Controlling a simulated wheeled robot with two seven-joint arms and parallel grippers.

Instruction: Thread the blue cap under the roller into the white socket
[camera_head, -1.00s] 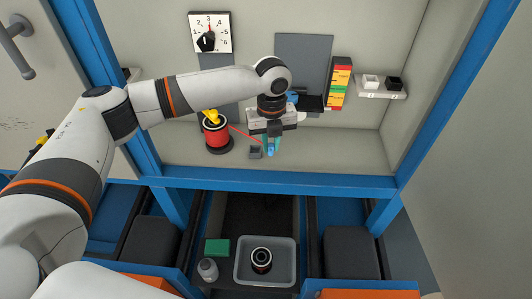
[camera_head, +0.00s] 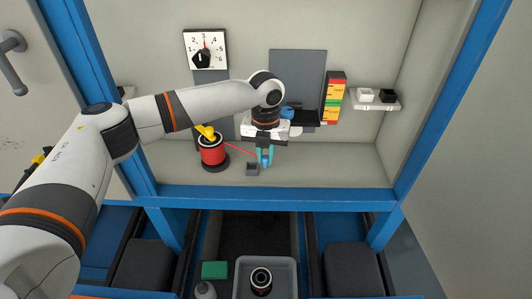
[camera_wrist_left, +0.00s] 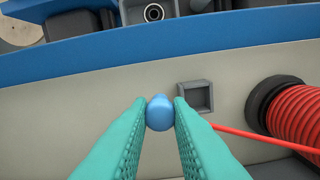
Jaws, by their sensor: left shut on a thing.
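My left gripper (camera_head: 265,158) has teal fingers and is shut on the blue cap (camera_wrist_left: 159,112). The cap is a small rounded blue piece, held at the fingertips above the bench. A red cable (camera_wrist_left: 262,138) runs from the red spool (camera_head: 212,150) to the gripper; its end at the cap is hidden by the fingers. A white block (camera_head: 365,94), possibly the white socket, sits on the right shelf beside a black one (camera_head: 387,96). A blue rounded part (camera_head: 287,112) shows behind my wrist; I cannot tell if it is the roller. My right gripper is not in view.
A small grey open box (camera_head: 252,169) is fixed just left of the gripper. A blue frame rail (camera_head: 300,197) edges the bench. The bench to the right is clear.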

